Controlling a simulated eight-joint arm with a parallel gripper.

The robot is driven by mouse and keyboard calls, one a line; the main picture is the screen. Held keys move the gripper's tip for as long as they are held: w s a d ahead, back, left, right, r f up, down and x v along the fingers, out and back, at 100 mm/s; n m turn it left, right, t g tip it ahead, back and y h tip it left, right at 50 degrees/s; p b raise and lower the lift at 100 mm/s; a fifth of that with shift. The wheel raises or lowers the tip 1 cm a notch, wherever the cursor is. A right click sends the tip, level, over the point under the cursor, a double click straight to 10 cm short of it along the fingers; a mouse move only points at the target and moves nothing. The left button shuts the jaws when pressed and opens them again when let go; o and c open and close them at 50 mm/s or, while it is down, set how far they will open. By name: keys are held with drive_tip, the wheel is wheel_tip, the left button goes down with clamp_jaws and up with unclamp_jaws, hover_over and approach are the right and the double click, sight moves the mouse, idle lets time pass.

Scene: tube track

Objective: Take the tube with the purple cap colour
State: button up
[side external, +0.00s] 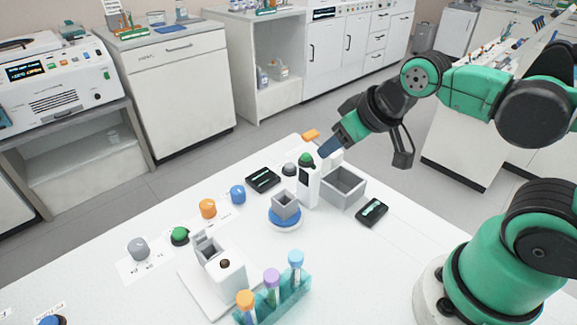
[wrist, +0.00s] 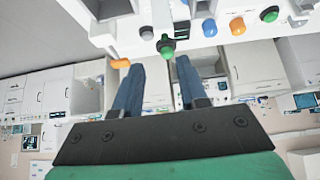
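The tube with the purple cap (side external: 271,277) stands upright in a teal rack (side external: 290,298) at the front of the table in the side view. It is between a tube with an orange cap (side external: 245,300) and a tube with a light blue cap (side external: 296,258). My gripper (side external: 325,149) is in the air near the table's far corner, beside a green-topped button, well away from the rack. In the wrist view its two blue fingers (wrist: 158,68) are spread apart with nothing between them. The tubes do not show in the wrist view.
A white device (side external: 224,275) stands left of the rack. A blue-based holder (side external: 284,216), a grey open box (side external: 344,187) and black pads (side external: 263,179) lie farther back. Coloured buttons, such as an orange one (side external: 208,208), line the left edge. The table right of the rack is clear.

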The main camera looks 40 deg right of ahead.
sight(272, 274)
drive_tip(key=s+a+f+m+g, duration=0.1)
drive_tip(key=s+a+m+g, duration=0.1)
drive_tip(key=a, duration=0.4)
drive_tip(key=s+a+f+m+g, duration=0.1)
drive_tip(key=a+g, duration=0.1)
drive_tip(key=a, duration=0.4)
drive_tip(key=s+a+f+m+g, duration=0.1)
drive_tip(key=s+a+m+g, duration=0.1)
drive_tip(key=a, duration=0.4)
drive_tip(key=shift+s+f+m+g, duration=0.15)
drive_tip(key=shift+s+m+g, duration=0.15)
drive_tip(key=shift+g, duration=0.1)
drive_tip(key=shift+s+a+f, duration=0.15)
drive_tip(key=shift+s+a, duration=0.1)
drive_tip(key=shift+f, duration=2.75)
clamp_jaws()
